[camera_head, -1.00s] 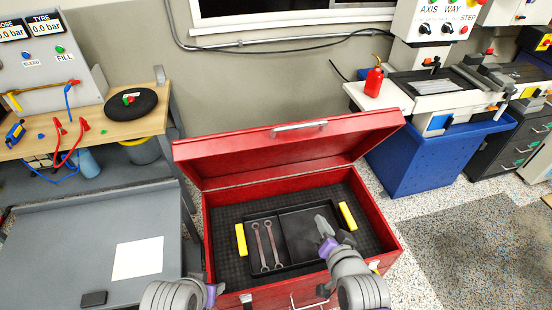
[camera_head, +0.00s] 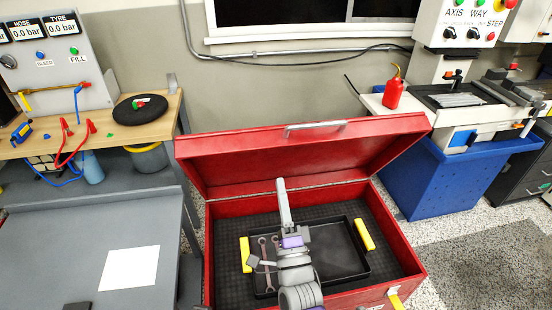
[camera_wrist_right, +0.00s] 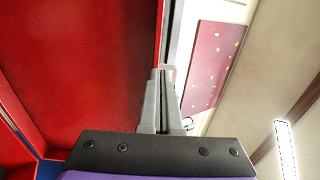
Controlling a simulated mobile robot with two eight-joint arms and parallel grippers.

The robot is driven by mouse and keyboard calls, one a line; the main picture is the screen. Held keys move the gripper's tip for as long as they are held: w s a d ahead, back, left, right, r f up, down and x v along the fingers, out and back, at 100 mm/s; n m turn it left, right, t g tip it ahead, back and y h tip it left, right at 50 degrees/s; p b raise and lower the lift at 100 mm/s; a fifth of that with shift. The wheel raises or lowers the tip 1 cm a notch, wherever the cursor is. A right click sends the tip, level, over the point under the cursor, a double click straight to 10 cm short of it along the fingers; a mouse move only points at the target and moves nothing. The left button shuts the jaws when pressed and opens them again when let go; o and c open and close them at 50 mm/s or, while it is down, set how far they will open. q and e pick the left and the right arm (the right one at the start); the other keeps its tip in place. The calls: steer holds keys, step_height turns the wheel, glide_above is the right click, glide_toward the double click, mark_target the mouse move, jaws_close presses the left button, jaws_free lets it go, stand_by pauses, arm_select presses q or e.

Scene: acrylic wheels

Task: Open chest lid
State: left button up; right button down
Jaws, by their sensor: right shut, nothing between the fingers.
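The red chest (camera_head: 212,265) stands open in the head view, its lid (camera_head: 245,165) raised and tilted back, with a silver handle (camera_head: 315,126) at the lid's upper edge. My right gripper (camera_head: 282,184) is shut and empty, pointing up over the chest in front of the lid. In the right wrist view its fingertips (camera_wrist_right: 162,72) are close to an edge of the red lid (camera_wrist_right: 80,60); I cannot tell whether they touch. My right arm hides part of the chest's inside. My left gripper is not in view.
A black tray (camera_head: 340,272) with yellow handles and wrenches (camera_head: 265,255) lies in the chest. A grey bench (camera_head: 60,250) with white paper (camera_head: 129,268) is at left. A blue cabinet (camera_head: 450,182) with a red can (camera_head: 393,92) is at right.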

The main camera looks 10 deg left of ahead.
mark_target(273, 140)
steer(key=x, duration=0.7)
steer(key=shift+w+r, duration=0.2)
steer(key=shift+w, duration=0.05)
steer(key=shift+w, duration=0.1)
steer(key=shift+g, duration=0.6)
steer(key=w+r+p, duration=0.1)
steer(key=w+a+r+p, duration=0.1)
steer(key=w+r+p, duration=0.1)
steer(key=w+p, duration=0.1)
steer(key=shift+w+a+r, duration=0.1)
steer(key=shift+a+r, duration=0.1)
steer(key=shift+a, duration=0.05)
steer(key=w+a+r+g+p, duration=0.1)
steer(key=w+p, duration=0.1)
steer(key=w, duration=0.3)
steer(key=w+a+r+g+h+p, duration=0.1)
steer(key=w+a+g+p, duration=0.1)
steer(key=w, duration=0.4)
steer(key=shift+a+r+p, duration=0.2)
steer(key=shift+a+p, duration=0.05)
steer(key=shift+p, duration=0.2)
steer(key=shift+s, duration=0.15)
